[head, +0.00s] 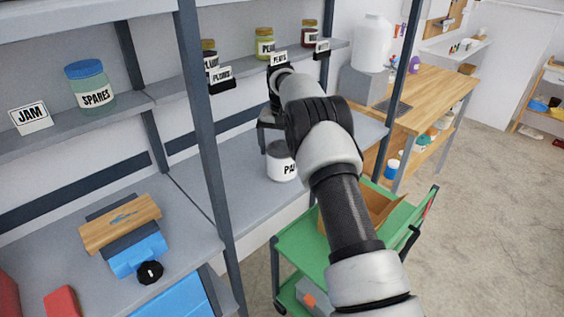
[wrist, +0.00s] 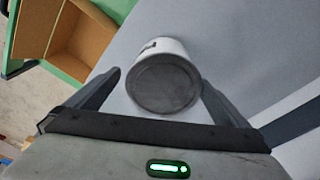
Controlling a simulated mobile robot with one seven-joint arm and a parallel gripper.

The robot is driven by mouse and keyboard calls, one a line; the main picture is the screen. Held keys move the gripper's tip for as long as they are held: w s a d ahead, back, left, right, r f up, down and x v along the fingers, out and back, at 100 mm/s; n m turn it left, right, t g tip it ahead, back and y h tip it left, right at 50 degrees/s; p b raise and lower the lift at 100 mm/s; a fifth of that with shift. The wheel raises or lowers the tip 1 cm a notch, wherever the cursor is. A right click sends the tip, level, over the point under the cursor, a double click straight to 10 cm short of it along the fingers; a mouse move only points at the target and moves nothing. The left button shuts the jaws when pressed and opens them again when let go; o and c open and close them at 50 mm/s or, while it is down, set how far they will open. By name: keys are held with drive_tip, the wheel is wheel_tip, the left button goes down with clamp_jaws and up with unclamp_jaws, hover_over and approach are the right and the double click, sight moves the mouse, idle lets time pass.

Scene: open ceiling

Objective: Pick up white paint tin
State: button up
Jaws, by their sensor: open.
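The white paint tin (head: 281,163) stands upright on the lower grey shelf, its label partly hidden by my arm in the head view. In the wrist view, the paint tin (wrist: 163,78) shows its dark round lid and white side, lying between and just ahead of my fingers. My gripper (wrist: 160,88) is open, with one finger on each side of the tin. The right finger looks very close to the tin; I cannot tell if it touches. In the head view my gripper (head: 268,135) is above the tin, largely hidden by my wrist.
A green cart (head: 300,258) with an open cardboard box (head: 375,205) stands beside the shelf. A shelf post (head: 205,130) rises to the left. The upper shelf (head: 160,88) holds jars and label cards. The grey shelf surface (head: 235,185) left of the tin is clear.

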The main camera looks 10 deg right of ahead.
drive_tip(key=f, duration=0.4)
drive_tip(key=w+f, duration=0.1)
drive_tip(key=f, duration=0.1)
drive_tip(key=shift+f, duration=0.2)
drive_tip(key=c, duration=1.8)
drive_tip(key=shift+w+r, duration=0.15)
drive_tip(key=shift+c, duration=0.7)
